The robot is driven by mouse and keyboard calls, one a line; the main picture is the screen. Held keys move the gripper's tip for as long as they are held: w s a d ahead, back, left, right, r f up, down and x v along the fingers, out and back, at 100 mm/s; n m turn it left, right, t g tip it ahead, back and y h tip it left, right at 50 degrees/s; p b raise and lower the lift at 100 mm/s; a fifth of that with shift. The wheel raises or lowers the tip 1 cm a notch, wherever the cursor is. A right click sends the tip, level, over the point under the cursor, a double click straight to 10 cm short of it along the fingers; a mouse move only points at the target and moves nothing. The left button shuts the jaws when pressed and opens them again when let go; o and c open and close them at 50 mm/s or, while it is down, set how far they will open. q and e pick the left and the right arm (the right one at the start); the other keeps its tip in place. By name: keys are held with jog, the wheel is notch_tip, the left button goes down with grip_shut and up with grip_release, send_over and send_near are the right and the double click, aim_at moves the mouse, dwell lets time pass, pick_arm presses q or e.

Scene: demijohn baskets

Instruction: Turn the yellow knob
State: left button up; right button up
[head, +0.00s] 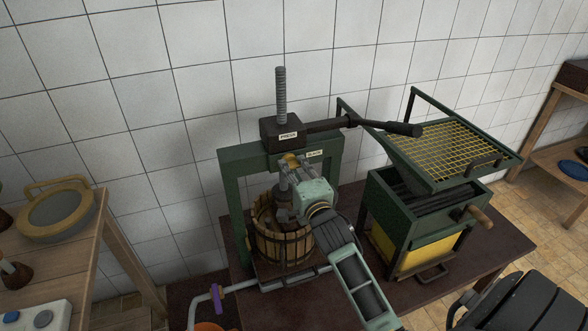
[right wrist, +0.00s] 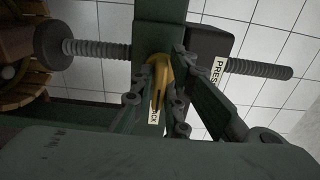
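The yellow knob (head: 291,160) sits on the front of the green press frame (head: 237,205), beside a small label that seems to read "BLACK". The knob also shows in the right wrist view (right wrist: 160,76), upright and narrow against the green beam. My right gripper (head: 297,168) reaches it from the front right. In the right wrist view its fingers (right wrist: 163,85) lie on both sides of the knob and appear to touch it. Part of the knob and label is hidden by the fingers. My left gripper is in neither view.
The black press head (head: 283,133) with its threaded screw and long lever (head: 370,125) stands just above. A slatted wooden basket (head: 268,240) is below. A green crusher with a yellow grid (head: 455,150) stands right. A wooden table (head: 60,250) is at left.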

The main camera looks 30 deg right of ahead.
grip_shut()
jog(key=shift+n, duration=0.3)
jog(key=shift+n+p, duration=0.55)
jog(key=shift+n, duration=0.45)
jog(key=n+p, duration=0.1)
jog(key=n, duration=0.5)
jog(key=shift+p, duration=0.4)
jog(key=n, duration=0.5)
jog(key=shift+p, duration=0.4)
jog(key=n, duration=0.4)
jog(key=o, duration=0.5)
grip_release()
